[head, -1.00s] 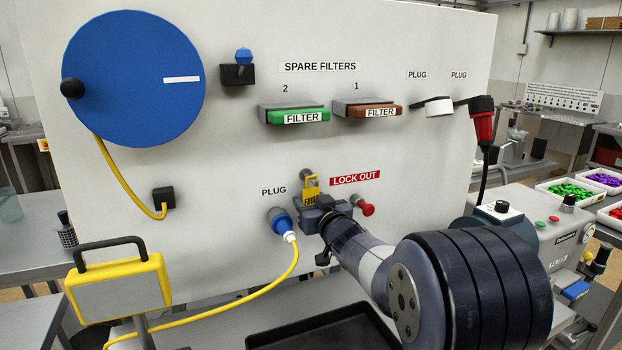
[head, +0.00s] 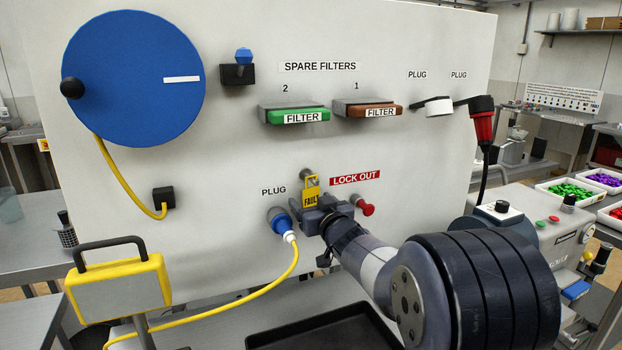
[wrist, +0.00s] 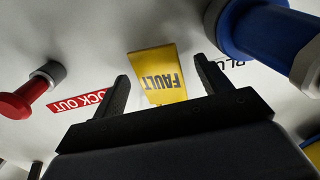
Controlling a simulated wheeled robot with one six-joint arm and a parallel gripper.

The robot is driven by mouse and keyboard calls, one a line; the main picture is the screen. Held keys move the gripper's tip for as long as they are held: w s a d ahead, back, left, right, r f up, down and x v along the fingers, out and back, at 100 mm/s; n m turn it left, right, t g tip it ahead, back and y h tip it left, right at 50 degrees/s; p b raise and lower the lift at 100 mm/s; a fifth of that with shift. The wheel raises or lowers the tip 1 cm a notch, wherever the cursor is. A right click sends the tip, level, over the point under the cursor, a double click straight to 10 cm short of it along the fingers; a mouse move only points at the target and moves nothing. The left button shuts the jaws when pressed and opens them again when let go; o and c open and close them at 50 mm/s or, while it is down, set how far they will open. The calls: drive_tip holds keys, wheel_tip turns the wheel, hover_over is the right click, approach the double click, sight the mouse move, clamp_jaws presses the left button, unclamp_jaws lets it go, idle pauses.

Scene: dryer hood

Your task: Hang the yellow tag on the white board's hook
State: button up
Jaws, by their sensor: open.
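The yellow tag (head: 311,185), marked FAULT, hangs upright against the white board (head: 240,190), just below a small grey hook (head: 305,174). Its top appears to be at the hook; whether the hook passes through it is too small to tell. My gripper (head: 316,212) is open just below and in front of the tag. In the wrist view, the tag (wrist: 157,62) shows between my two spread fingers (wrist: 162,76), with a gap on each side. Its lower edge is partly hidden behind the gripper body.
A blue plug (head: 279,220) with a yellow cable sits close left of my gripper. A red knob (head: 366,208) and LOCK OUT label (head: 355,179) are close right. Filters (head: 298,116) are above. A black tray (head: 320,330) lies below.

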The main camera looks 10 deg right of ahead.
drive_tip(key=s+d, duration=0.1)
drive_tip(key=s, duration=0.6)
drive_tip(key=shift+s+d, duration=0.15)
drive_tip(key=shift+d, duration=0.1)
idle(1.0)
idle(0.3)
drive_tip(key=shift+w+a, duration=0.2)
drive_tip(key=shift+w, duration=0.85)
drive_tip(key=shift+w+a, duration=0.2)
drive_tip(key=shift+w, duration=0.85)
